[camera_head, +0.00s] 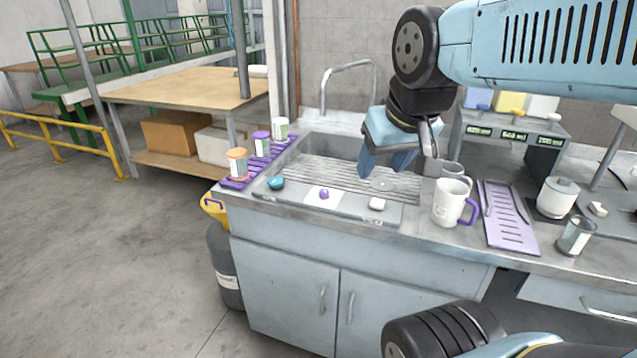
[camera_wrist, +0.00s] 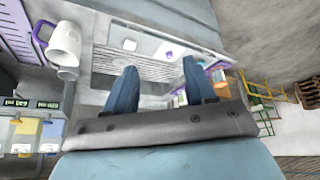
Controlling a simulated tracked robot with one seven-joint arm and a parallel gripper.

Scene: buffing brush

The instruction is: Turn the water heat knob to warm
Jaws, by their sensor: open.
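A small purple knob (camera_head: 323,194) sits on a white plate (camera_head: 316,201) on the front ledge of the sink. I take it for the water heat knob; its markings are too small to read. The knob also shows in the wrist view (camera_wrist: 168,54), just beyond the gap between my fingers. My gripper (camera_head: 383,167) hangs over the sink basin, behind and to the right of the knob in the head view, apart from it. Its two blue fingers (camera_wrist: 160,68) are spread with nothing between them.
A white mug with a purple handle (camera_head: 448,203) stands right of the sink, beside a purple rack (camera_head: 507,222). Several jars stand on a purple tray (camera_head: 235,183) at left.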

